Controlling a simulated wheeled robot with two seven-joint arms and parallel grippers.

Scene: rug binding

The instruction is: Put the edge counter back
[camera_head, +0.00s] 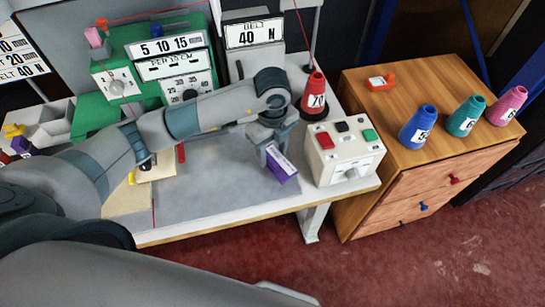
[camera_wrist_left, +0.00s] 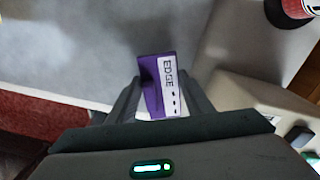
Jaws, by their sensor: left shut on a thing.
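The edge counter is a small purple block with a white label reading EDGE (camera_head: 281,171). My left gripper (camera_head: 277,153) is shut on it, above the grey front part of the white worktable (camera_head: 222,196). In the left wrist view the edge counter (camera_wrist_left: 158,86) sits between the two fingers (camera_wrist_left: 160,100), label partly turned to the camera. I cannot tell whether its lower end touches the table. My right gripper is not in view.
A green machine (camera_head: 150,70) stands at the back left. A wooden drawer cabinet (camera_head: 420,170) with several cones is at right.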

